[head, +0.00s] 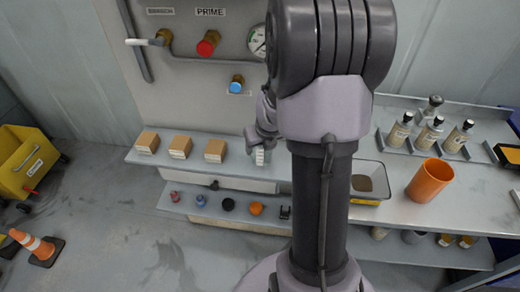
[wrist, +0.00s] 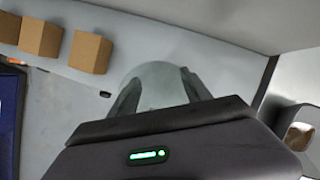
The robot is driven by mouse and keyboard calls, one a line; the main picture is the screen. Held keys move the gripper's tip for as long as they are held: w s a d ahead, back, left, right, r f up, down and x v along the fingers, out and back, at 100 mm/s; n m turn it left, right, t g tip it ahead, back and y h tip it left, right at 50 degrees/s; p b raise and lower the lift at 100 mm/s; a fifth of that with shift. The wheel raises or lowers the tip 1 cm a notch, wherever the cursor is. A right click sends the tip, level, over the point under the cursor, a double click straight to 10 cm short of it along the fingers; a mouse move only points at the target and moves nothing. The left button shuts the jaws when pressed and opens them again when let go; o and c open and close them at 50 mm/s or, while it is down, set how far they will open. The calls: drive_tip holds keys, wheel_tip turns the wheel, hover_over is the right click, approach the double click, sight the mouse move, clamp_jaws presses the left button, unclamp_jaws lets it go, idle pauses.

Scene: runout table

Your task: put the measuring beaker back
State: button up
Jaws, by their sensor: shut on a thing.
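The measuring beaker is a clear, pale vessel; it shows in the wrist view (wrist: 163,82) between the two dark fingers, and in the head view (head: 260,156) just below the fingers. My gripper (head: 259,138) is shut on it, and it also shows in the wrist view (wrist: 160,90). In the head view the beaker is at the right end of the upper shelf (head: 245,169), beside my arm. I cannot tell whether its base touches the shelf. My arm hides part of the bench behind it.
Several cardboard boxes (head: 180,147) stand left on the upper shelf. Small coloured items, including an orange one (head: 256,208), sit on the lower shelf. Right of my arm are a grey tray (head: 383,183), an orange cup (head: 429,181) and bottles (head: 428,133). Valves (head: 207,45) project from the panel.

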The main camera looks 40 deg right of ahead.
drive_tip(key=shift+w+d+f, duration=0.15)
drive_tip(key=shift+w+d, duration=0.5)
drive_tip(key=shift+d, duration=0.2)
wheel_tip(320, 180, down, 4)
drive_tip(key=b, duration=0.3)
drive_tip(key=shift+r, duration=0.3)
drive_tip(key=shift+f, duration=0.15)
drive_tip(key=o, duration=1.4)
drive_tip(key=shift+c, duration=0.2)
